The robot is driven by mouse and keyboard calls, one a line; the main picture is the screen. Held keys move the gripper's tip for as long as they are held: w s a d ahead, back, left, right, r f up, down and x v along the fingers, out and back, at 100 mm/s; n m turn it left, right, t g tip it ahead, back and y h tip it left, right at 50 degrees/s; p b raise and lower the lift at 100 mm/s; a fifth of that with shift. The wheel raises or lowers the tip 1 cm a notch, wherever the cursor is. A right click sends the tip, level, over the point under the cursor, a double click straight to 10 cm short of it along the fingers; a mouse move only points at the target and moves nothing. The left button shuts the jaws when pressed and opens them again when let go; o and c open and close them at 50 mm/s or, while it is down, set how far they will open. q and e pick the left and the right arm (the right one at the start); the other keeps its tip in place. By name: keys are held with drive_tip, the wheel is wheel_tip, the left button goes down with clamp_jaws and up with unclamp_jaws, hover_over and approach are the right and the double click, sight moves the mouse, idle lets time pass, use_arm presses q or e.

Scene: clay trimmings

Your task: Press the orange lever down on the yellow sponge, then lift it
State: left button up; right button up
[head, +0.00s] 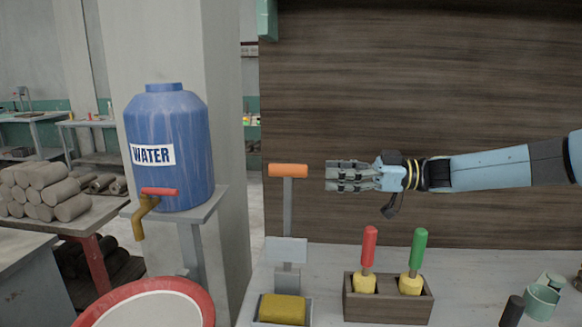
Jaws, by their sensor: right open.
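The orange lever handle (288,170) sits level on top of a grey upright bar, above a grey press stand. The yellow sponge (282,309) lies in a shallow dark tray (308,317) at the front of the table, below the lever. My right gripper (328,176) comes in from the right, just right of the orange handle and at about its height. It is open and empty, with a gap between it and the handle in the picture. My left gripper does not show.
A wooden box (386,309) holds a red-handled tool (368,250) and a green-handled tool (417,255), below my right gripper. A green cup (541,303) and a dark cylinder (513,310) stand at the right. A blue water barrel (178,125) stands left of the table.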

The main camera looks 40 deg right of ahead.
sight(269, 170)
drive_tip(key=b+x, duration=0.1)
drive_tip(key=x, duration=0.9)
drive_tip(key=shift+a+r, duration=0.1)
drive_tip(key=shift+s, duration=0.1)
clamp_jaws()
